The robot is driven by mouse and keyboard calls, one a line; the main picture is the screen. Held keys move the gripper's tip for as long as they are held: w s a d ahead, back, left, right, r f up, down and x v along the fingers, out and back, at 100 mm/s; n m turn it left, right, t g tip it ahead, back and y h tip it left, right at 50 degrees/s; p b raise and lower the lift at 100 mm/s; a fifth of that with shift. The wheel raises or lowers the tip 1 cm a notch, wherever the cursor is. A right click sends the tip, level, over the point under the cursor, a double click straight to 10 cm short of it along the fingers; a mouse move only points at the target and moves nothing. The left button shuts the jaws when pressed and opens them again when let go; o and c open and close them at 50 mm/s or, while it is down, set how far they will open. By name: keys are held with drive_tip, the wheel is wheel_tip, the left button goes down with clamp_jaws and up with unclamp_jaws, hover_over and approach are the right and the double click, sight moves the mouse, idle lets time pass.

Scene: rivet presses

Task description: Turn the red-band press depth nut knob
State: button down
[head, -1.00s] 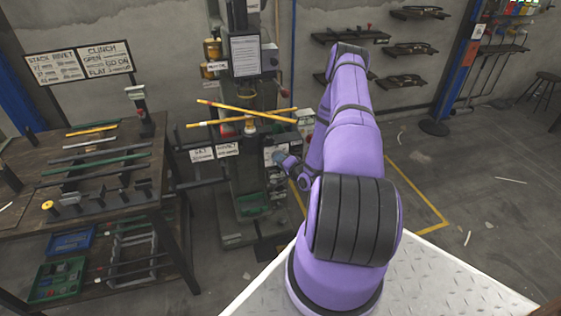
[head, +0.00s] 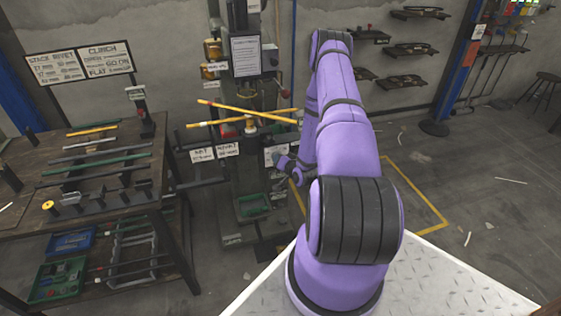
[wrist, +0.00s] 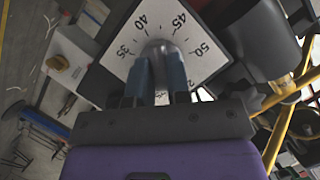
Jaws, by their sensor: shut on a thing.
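The depth nut knob (wrist: 157,47) is a rounded grey piece in front of a white dial plate (wrist: 205,35) in the wrist view. The plate carries black numbers, with 35, 40, 45 and 50 readable. My gripper (wrist: 158,68) has its blue-grey fingers on both sides of the knob and is shut on it. In the head view the gripper (head: 284,162) is small, at the lower front of the press (head: 240,185), and the knob is hidden there. I cannot make out a red band.
Yellow bars (head: 245,108) cross the press front above the gripper. A workbench (head: 95,220) with rods and small tools stands at the left. Signs (head: 228,150) hang on the press front. Open floor (head: 460,190) lies to the right, marked with yellow lines.

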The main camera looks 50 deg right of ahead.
drive_tip(key=shift+a+n+g+h, duration=0.1)
drive_tip(key=shift+n+g+h, duration=0.65)
drive_tip(key=shift+n, duration=0.7)
drive_tip(key=shift+a+n+g+h, duration=0.1)
drive_tip(key=shift+n+g+h, duration=0.6)
drive_tip(key=shift+n, duration=0.75)
drive_tip(key=shift+h, duration=0.25)
drive_tip(key=c, duration=1.1)
unclamp_jaws()
drive_tip(key=v, duration=1)
drive_tip(key=shift+s+a+r, duration=0.1)
drive_tip(key=shift+s+a, duration=0.15)
drive_tip(key=shift+s, duration=0.05)
